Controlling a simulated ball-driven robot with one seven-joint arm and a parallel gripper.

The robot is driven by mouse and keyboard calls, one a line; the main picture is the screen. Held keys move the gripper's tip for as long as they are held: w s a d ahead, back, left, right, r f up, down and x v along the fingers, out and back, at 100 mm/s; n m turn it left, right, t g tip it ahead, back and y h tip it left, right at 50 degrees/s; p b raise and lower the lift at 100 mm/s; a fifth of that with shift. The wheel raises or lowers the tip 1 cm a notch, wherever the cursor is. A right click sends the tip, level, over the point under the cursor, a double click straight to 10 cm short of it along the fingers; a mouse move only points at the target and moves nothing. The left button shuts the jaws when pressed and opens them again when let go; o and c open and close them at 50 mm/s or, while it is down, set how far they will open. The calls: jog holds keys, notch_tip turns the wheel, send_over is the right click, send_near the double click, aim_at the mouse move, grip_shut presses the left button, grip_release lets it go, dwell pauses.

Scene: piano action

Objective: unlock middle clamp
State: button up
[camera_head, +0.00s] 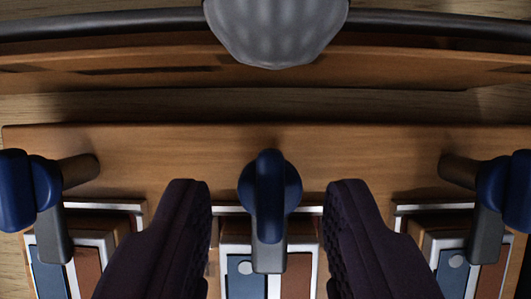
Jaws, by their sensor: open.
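The middle clamp (270,195) has a dark blue round knob with a raised blue handle pointing up and down the picture. Its grey arm (269,259) reaches down over a white-framed block (302,230) with blue and brown panels. My gripper (269,190) is open, with one dark, ridged finger on each side of the clamp. A gap shows between each finger and the knob, so neither touches it in this view. The fingers hide parts of the neighbouring blocks.
Similar blue clamps stand at the left (40,190) and right (497,190), with grey arms reaching down over white-framed blocks. A wooden board (190,150) runs behind the clamps. A dark curved rail (110,22) and a pale grey dome (276,30) are at the top.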

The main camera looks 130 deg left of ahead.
jog(key=shift+w+d+f, duration=0.1)
jog(key=shift+f, duration=0.25)
grip_shut()
